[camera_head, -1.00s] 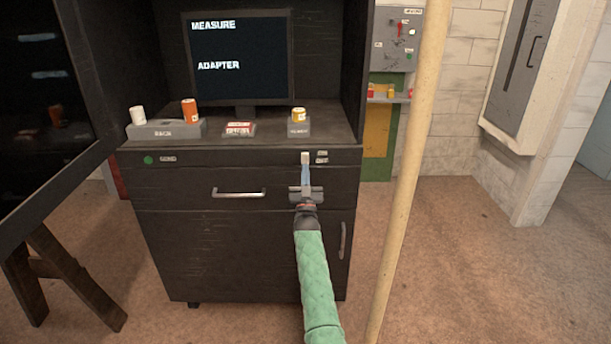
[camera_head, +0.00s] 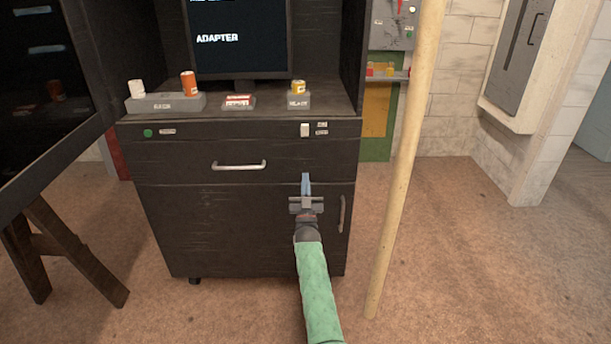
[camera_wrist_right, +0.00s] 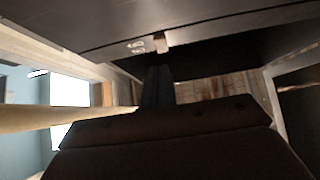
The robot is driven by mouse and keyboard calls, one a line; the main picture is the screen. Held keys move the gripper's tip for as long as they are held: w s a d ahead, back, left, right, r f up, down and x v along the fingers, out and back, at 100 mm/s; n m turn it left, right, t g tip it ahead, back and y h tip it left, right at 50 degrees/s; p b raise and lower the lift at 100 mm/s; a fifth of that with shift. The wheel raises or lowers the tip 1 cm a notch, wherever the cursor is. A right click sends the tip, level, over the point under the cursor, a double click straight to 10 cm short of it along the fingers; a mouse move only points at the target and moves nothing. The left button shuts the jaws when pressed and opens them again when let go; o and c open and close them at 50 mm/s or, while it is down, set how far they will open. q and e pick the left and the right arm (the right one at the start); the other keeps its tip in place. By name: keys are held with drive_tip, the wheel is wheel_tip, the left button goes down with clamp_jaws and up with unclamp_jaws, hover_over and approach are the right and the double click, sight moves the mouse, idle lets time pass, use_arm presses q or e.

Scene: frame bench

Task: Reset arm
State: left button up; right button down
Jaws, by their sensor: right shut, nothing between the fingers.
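My right gripper (camera_head: 306,184) is in front of the dark cabinet (camera_head: 240,232), just below a small pale switch (camera_head: 305,130) on the cabinet's upper front strip. Its fingers are shut with nothing between them, and they look apart from the switch. In the right wrist view, the shut fingers (camera_wrist_right: 158,82) point toward the pale switch (camera_wrist_right: 162,41) on the cabinet front. My left gripper is not in view.
On the cabinet top stand a white cup (camera_head: 137,89), an orange cup (camera_head: 188,83), a yellow container (camera_head: 298,88) and a monitor (camera_head: 238,40). A drawer handle (camera_head: 239,165) sticks out left of my gripper. A pale pole (camera_head: 405,160) stands close to the right.

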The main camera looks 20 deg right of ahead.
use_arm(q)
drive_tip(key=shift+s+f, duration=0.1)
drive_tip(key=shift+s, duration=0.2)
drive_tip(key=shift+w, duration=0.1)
